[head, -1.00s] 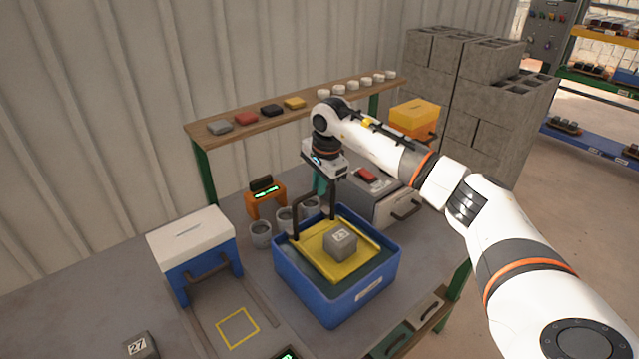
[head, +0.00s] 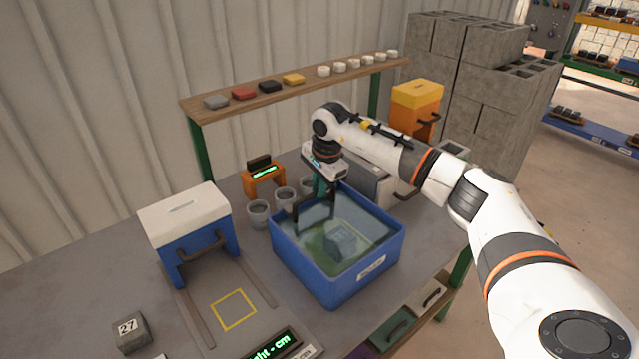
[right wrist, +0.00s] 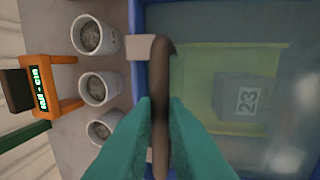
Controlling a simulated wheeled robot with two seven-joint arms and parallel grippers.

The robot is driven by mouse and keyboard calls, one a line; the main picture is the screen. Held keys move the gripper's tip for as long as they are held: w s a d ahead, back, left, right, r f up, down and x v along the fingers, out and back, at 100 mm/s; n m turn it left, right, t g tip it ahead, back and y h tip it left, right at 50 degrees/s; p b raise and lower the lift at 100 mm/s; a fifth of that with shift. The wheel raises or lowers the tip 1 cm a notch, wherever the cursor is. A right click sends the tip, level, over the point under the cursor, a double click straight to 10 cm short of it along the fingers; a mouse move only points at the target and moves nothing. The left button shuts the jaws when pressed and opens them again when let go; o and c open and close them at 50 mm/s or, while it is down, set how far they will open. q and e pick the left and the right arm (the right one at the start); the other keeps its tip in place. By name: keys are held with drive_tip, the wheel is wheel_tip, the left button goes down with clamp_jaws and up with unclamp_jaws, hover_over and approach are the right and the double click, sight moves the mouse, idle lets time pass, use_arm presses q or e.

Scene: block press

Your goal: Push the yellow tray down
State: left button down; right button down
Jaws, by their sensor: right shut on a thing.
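The yellow tray (head: 318,250) lies under water in the blue tub (head: 335,290), seen blurred and greenish through the surface. A grey block (head: 341,243) sits on it, also under water; its label reads 23 in the right wrist view (right wrist: 240,98). The tray's dark handle (head: 320,213) rises above the water at the tub's back-left side. My right gripper (head: 318,190) is shut on this handle from above. In the right wrist view, the teal fingers (right wrist: 160,110) pinch the handle bar (right wrist: 161,65). My left gripper is not in view.
Several grey cups (head: 258,212) stand close behind the tub. An orange display (head: 264,176) is behind them. A blue box with a white lid (head: 190,215) stands left. A block marked 27 (head: 131,334) lies at the front left. A wooden shelf (head: 300,85) runs behind my arm.

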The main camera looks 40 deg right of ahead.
drive_tip(key=shift+r, duration=0.1)
drive_tip(key=c, duration=1.5)
unclamp_jaws()
drive_tip(key=shift+o, duration=0.2)
wheel_tip(320, 180, up, 12)
drive_tip(key=s+b, duration=0.2)
drive_tip(key=b, duration=0.1)
drive_tip(key=shift+s, duration=0.2)
drive_tip(key=shift+d, duration=0.1)
